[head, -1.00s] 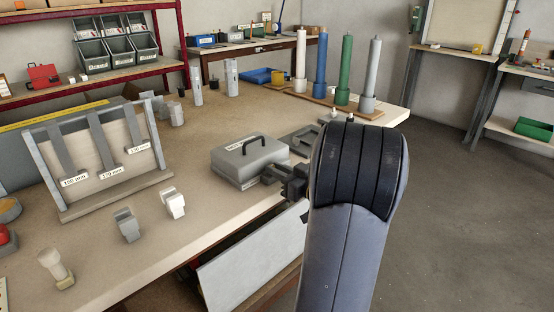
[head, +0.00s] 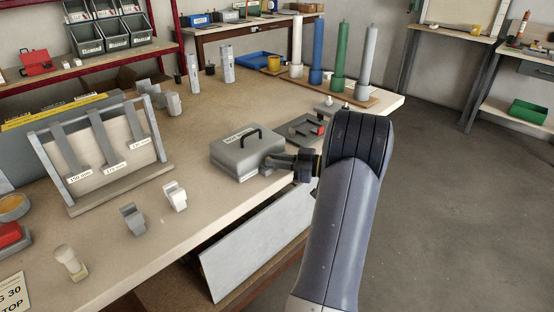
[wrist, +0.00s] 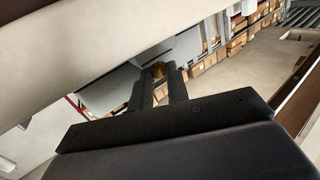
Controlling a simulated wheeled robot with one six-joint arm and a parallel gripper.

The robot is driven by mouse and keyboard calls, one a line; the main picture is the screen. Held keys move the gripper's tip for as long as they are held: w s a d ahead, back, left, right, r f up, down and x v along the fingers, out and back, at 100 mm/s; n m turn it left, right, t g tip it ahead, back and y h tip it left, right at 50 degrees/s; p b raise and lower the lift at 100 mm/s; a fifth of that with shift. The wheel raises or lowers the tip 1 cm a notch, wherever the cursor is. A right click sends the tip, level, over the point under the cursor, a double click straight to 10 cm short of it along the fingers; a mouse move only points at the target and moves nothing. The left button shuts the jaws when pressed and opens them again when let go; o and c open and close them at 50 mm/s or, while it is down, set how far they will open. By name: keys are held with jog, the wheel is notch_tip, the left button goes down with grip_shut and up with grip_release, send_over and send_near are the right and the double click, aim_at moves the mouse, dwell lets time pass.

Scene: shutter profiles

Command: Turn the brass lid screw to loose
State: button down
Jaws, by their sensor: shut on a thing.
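A grey box (head: 236,158) with a black handle on its lid stands near the front edge of the bench. My gripper (head: 272,162) reaches the right front side of this box. In the wrist view my gripper (wrist: 161,74) is shut on the brass lid screw (wrist: 158,69), a small gold-coloured piece between the two fingertips, against a grey face. The screw is hidden behind the fingers in the head view. Its turned position cannot be told.
A dark grey tray (head: 306,130) with a red item lies just behind my gripper. A profile rack (head: 100,150) stands on the left, with grey clamp-like blocks (head: 174,196) in front. Coloured posts on a wooden base (head: 350,96) stand at the back right.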

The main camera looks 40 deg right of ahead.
jog(key=c, duration=1.4)
grip_release()
jog(key=shift+o, duration=0.2)
jog(key=shift+m+h+b, duration=0.3)
